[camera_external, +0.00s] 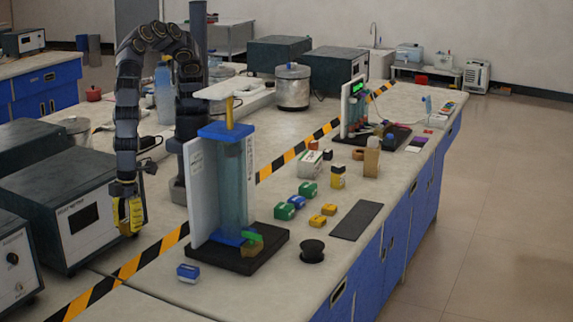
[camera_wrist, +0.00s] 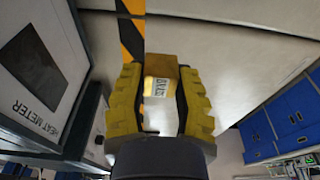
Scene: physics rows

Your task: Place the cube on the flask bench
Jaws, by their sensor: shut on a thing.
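My gripper (camera_external: 129,214) hangs at the left in the external view, pointing down in front of the heat meter. In the wrist view its two yellow ribbed fingers (camera_wrist: 160,100) are shut on a small yellow-brown block with a white printed label, which I take as the cube (camera_wrist: 158,86). In the external view the fingers largely hide the cube. No flask bench is clearly labelled; a rack of small vessels with coloured contents on a dark base (camera_external: 384,138), beside a green display, stands at the far right and may be it.
The heat meter (camera_external: 82,215) stands close beside my gripper. A tall water column on a black base (camera_external: 262,258) stands to the right. Striped tape (camera_external: 150,259) crosses the table. Several small coloured blocks and a black mat (camera_external: 357,221) lie right of the column.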

